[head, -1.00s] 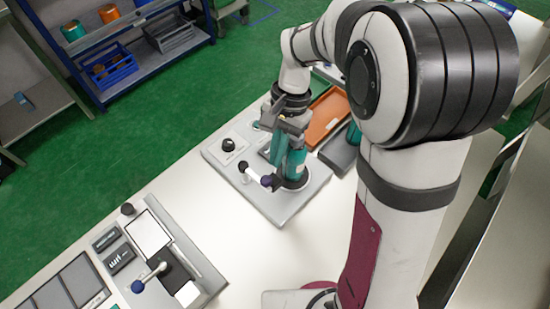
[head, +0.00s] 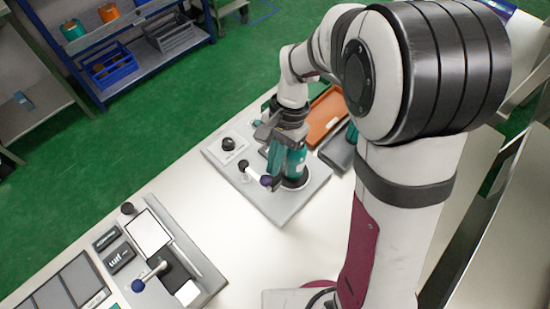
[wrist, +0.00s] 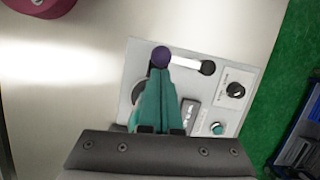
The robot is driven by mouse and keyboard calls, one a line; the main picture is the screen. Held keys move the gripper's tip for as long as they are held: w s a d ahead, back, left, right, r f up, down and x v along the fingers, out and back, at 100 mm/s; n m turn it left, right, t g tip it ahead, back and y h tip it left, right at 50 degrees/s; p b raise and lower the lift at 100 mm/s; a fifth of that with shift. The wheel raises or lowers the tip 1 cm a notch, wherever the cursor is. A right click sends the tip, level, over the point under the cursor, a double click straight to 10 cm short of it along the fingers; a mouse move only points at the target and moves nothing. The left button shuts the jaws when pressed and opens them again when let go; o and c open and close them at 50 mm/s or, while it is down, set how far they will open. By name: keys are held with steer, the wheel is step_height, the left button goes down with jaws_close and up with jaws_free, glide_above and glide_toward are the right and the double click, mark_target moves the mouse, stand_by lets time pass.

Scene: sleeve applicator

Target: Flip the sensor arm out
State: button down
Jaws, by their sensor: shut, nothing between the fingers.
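A white swing arm (head: 254,173) with a black pivot and a purple knob (head: 266,181) lies on a grey board (head: 283,212). I take it to be the sensor arm. It also shows in the wrist view (wrist: 187,63), with its purple knob (wrist: 161,56) just beyond my fingertips. My gripper (head: 272,180) has teal fingers and is shut and empty. Its fingertips (wrist: 163,70) are right beside the purple knob; I cannot tell if they touch it. A teal cylinder (head: 297,162) stands on a dark round base beside the gripper. The fingers hide part of the board.
The board also carries a black dial (head: 229,145) and, in the wrist view, a teal button (wrist: 217,128). An orange tray (head: 325,118) lies behind. Another grey station (head: 212,281), with a blue-knobbed white arm (head: 150,275), is at lower left. Bare table lies between.

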steer(key=shift+s, duration=0.15)
steer(key=m, duration=0.1)
steer(key=s+a+m, duration=0.1)
steer(key=shift+s+m+t+y, duration=0.2)
steer(key=shift+m+t+y, duration=0.1)
steer(key=shift+m, duration=0.1)
steer(key=m, duration=0.1)
steer(key=s+a+m, duration=0.1)
steer(key=shift+s+a+m+t+y, duration=0.1)
steer(key=shift+s+m+t+y, duration=0.05)
steer(key=shift+m+t+y, duration=0.2)
steer(key=shift+s+a+m+t, duration=0.2)
steer(key=shift+s+a+m, duration=0.1)
steer(key=shift+a+m, duration=0.55)
steer(key=shift+s+a+m+t, duration=0.15)
steer(key=shift+s+a+m, duration=0.1)
steer(key=shift+a+m, duration=0.6)
steer(key=shift+s+a+m+t, duration=0.25)
steer(key=shift+a+m, duration=0.3)
steer(key=shift+a, duration=0.65)
step_height(320, 180, up, 10)
glide_above(264, 181)
steer(key=s+a, duration=0.3)
steer(key=shift+w+f, duration=0.2)
